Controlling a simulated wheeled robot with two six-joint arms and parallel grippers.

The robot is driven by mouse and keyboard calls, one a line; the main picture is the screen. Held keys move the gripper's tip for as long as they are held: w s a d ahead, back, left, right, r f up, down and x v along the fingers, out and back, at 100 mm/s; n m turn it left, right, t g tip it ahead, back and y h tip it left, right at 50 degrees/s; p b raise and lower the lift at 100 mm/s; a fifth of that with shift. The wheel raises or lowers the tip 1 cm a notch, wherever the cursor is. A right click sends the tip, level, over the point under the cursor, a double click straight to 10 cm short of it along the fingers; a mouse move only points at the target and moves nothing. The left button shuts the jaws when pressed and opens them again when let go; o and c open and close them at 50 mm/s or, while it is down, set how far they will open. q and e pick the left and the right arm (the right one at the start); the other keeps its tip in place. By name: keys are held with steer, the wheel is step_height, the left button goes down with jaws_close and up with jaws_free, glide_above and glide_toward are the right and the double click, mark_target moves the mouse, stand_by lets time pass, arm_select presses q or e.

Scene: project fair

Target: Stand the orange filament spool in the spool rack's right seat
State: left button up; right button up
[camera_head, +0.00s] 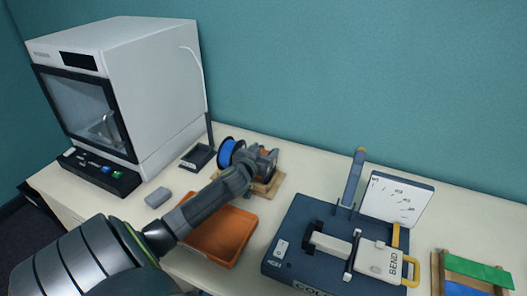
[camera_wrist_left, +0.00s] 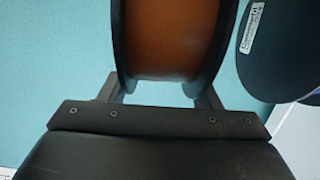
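The orange filament spool (camera_wrist_left: 170,40) fills the top middle of the left wrist view, orange filament between two dark flanges. The fingers of my left gripper (camera_head: 264,160) reach to its two flanges and appear closed on it; their tips are hidden behind the spool. The wooden spool rack (camera_head: 273,187) shows partly beneath my gripper. The blue spool (camera_head: 227,151) stands on the left of the rack. I cannot tell whether the orange spool touches the rack. My right gripper is not in view.
A dark labelled disc (camera_wrist_left: 285,45) is close right of the orange spool. The orange tray (camera_head: 222,236) lies under my left arm. A white printer (camera_head: 150,90) stands left, a dark bending device (camera_head: 300,222) right. The teal wall is behind.

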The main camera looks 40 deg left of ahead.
arm_select(q)
steer(key=shift+o, duration=1)
steer(key=shift+r, duration=0.2)
steer(key=b+v, duration=0.1)
steer(key=v, duration=1.1)
steer(key=shift+b, duration=0.4)
steer(key=shift+a, duration=0.1)
